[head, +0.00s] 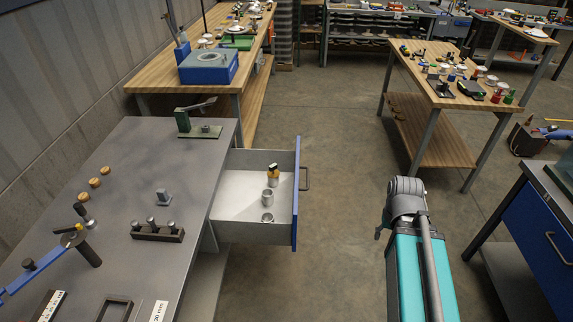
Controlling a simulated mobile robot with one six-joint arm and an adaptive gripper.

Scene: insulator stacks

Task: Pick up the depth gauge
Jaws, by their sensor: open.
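I cannot single out the depth gauge with certainty. On the grey workbench (110,215) a small grey metal piece (163,196) stands alone near the middle, too small to identify. An open drawer (238,198) on the bench's right side holds an orange item with a black top (272,170), a metal cylinder (272,181) and smaller metal cups (267,217). My gripper's fingers do not show in the head view. A teal and grey part of my own body stands at the lower right.
A dark rack with metal pegs (157,232), several wooden knobs (94,183), a green-based lever tool (200,130) and a blue-handled tool (45,262) are on the bench. Wooden tables (455,62) stand behind. A blue cabinet (540,225) is at right. The floor between (340,170) is clear.

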